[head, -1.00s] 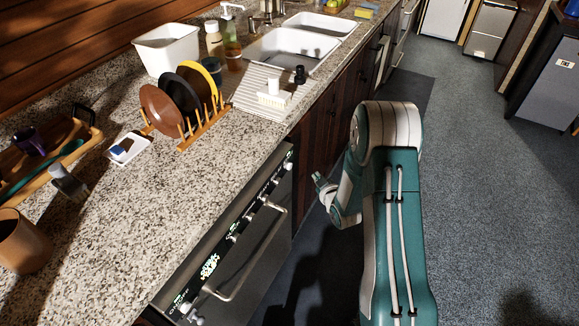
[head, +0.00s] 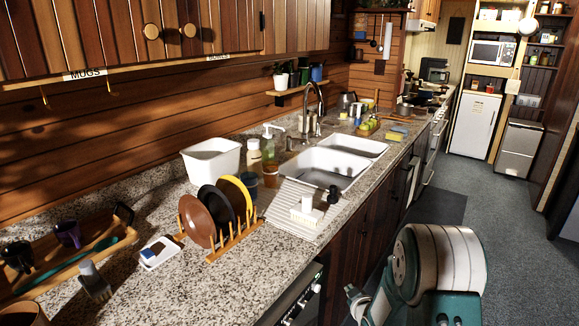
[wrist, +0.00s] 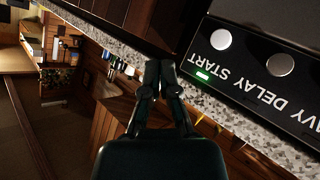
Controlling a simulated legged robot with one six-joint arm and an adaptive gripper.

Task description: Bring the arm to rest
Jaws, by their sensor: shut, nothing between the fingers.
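My arm shows at the lower right of the head view, folded, beside the counter front. My gripper (head: 354,296) shows only in small part there, near the bottom edge. In the wrist view my gripper (wrist: 161,68) has its two fingers together, with nothing between them. A dark appliance control panel (wrist: 262,75) with round buttons and a lit green mark is close to the right of the fingers in that view. I cannot tell the exact gap.
The granite counter (head: 150,215) runs along the left. It bears a dish rack (head: 235,243) with plates, a white tub (head: 212,158), a wooden tray (head: 75,262) and a double sink (head: 325,168). Grey floor (head: 510,230) is open at the right.

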